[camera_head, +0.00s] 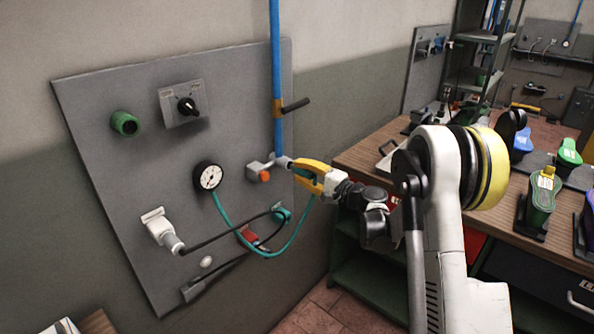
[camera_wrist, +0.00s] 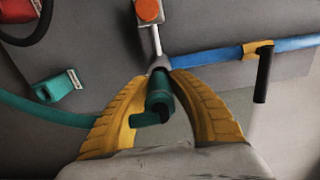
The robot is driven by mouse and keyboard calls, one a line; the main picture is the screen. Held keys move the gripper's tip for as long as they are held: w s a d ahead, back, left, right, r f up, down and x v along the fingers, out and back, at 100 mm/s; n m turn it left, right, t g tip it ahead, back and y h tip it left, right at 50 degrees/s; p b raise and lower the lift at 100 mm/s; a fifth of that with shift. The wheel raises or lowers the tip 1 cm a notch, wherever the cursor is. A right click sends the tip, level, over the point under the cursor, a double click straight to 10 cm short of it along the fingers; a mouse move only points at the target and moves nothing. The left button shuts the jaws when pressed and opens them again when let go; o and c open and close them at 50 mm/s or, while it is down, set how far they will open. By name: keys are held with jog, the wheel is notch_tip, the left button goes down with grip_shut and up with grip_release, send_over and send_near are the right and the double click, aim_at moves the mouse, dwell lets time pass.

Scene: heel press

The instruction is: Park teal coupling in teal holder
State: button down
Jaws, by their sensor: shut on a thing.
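My gripper (camera_head: 296,165) has yellow fingers and is shut on the teal coupling (camera_wrist: 160,95), which shows between the fingers in the wrist view. The coupling's far end is at the grey nozzle (camera_wrist: 158,62) of the valve with the orange button; I cannot tell whether they are joined. A teal hose (camera_head: 296,240) runs from the gauge, sags, and rises to my gripper. The teal holder (camera_head: 283,214) is on the panel below my gripper; it also shows at left in the wrist view (camera_wrist: 58,86), apart from the coupling.
A red holder (camera_head: 248,236) sits left of the teal one. A blue pipe (camera_head: 277,70) with a black lever rises above my gripper.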

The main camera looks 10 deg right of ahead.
aim_at(312, 176)
jog(key=shift+b+v, duration=0.3)
jog(key=shift+v, duration=1.65)
jog(key=shift+s+d+f+b, duration=0.1)
jog(key=shift+s+d+b, duration=0.1)
jog(key=shift+b, duration=0.1)
notch_tip(312, 176, down, 24)
jog(key=b, duration=0.6)
dwell(0.6)
jog(key=shift+w+a, duration=0.1)
jog(key=shift+a, duration=0.05)
jog(key=shift+x, duration=2.35)
jog(key=shift+x, duration=0.95)
